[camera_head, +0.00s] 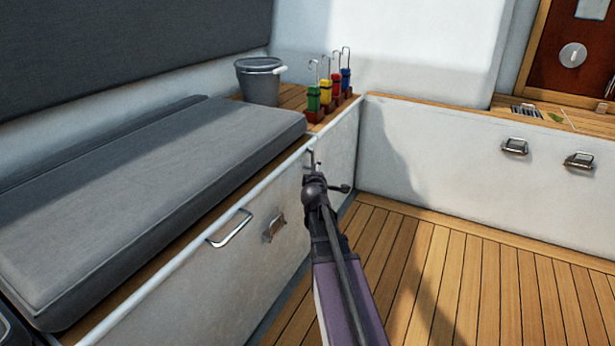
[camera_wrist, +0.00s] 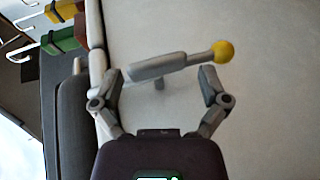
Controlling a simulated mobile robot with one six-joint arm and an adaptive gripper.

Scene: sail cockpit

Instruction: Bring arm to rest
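My arm (camera_head: 335,265) reaches forward along the front of the left bench in the head view. My gripper (camera_head: 312,160) is at its far end, close to the bench's white front wall; its fingers are small and partly hidden there. In the wrist view my gripper (camera_wrist: 161,73) has its two fingers spread apart. A grey lever with a yellow ball end (camera_wrist: 222,52) lies just beyond the fingertips, across the gap between them. The fingers are not closed on it; I cannot tell whether either one touches it.
A grey cushion (camera_head: 150,190) covers the left bench. A bucket (camera_head: 259,82) and several coloured-handled tools in a rack (camera_head: 330,100) stand at its far end. Handles stick out from the bench front (camera_head: 232,228) and the back wall (camera_head: 515,146). The wooden floor (camera_head: 480,280) is clear.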

